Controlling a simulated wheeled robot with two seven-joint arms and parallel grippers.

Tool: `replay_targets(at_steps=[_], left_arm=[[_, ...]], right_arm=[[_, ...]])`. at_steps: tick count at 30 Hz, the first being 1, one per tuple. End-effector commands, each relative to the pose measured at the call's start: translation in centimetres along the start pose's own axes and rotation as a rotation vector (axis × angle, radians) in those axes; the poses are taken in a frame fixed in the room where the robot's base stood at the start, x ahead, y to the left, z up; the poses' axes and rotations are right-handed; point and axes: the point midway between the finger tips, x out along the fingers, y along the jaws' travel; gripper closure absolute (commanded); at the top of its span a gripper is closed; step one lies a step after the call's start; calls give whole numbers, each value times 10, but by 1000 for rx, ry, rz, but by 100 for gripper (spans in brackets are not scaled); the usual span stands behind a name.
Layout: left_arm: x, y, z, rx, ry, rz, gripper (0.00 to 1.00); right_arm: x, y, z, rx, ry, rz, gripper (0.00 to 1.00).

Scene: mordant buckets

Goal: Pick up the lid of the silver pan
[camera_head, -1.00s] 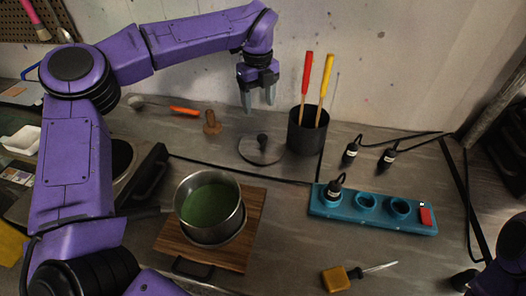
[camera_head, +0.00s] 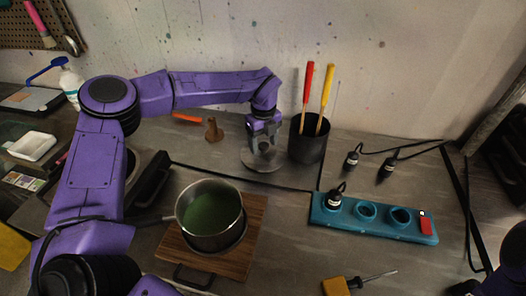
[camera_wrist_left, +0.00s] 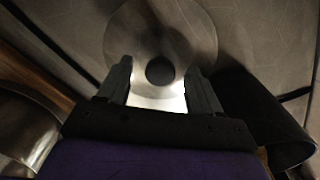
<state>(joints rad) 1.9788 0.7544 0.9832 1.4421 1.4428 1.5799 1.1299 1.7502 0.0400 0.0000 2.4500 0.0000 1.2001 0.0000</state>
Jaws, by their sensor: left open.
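The pan lid (camera_head: 250,163) is a round, silvery disc with a dark knob, lying flat on the counter behind the pan. The silver pan (camera_head: 212,232) holds green liquid and stands on a wooden board, its handle to the left. My left gripper (camera_head: 264,146) points down over the lid and hides its knob in the head view. In the left wrist view my left gripper (camera_wrist_left: 160,88) is open, with the lid's dark knob (camera_wrist_left: 160,70) showing between its fingertips. I cannot tell whether they reach down around it. My right gripper is not seen clearly.
A black cup (camera_head: 308,147) with red and yellow handled tools stands just right of my left gripper. A brown wooden piece (camera_head: 214,131) stands to the left.

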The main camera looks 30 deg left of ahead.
Motion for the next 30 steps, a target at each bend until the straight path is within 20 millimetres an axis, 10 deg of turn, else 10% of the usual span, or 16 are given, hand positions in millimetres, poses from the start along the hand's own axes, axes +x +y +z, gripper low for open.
replay_targets(at_steps=[2,8,19,30], left_arm=[[0,0,0,0,0,0,38],[0,0,0,0,0,0,100],[-8,0,0,0,-1,-1,100],[-74,10,-29,3,0,-3,100]], right_arm=[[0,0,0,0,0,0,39],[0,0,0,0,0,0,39],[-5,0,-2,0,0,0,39],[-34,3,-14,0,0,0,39]])
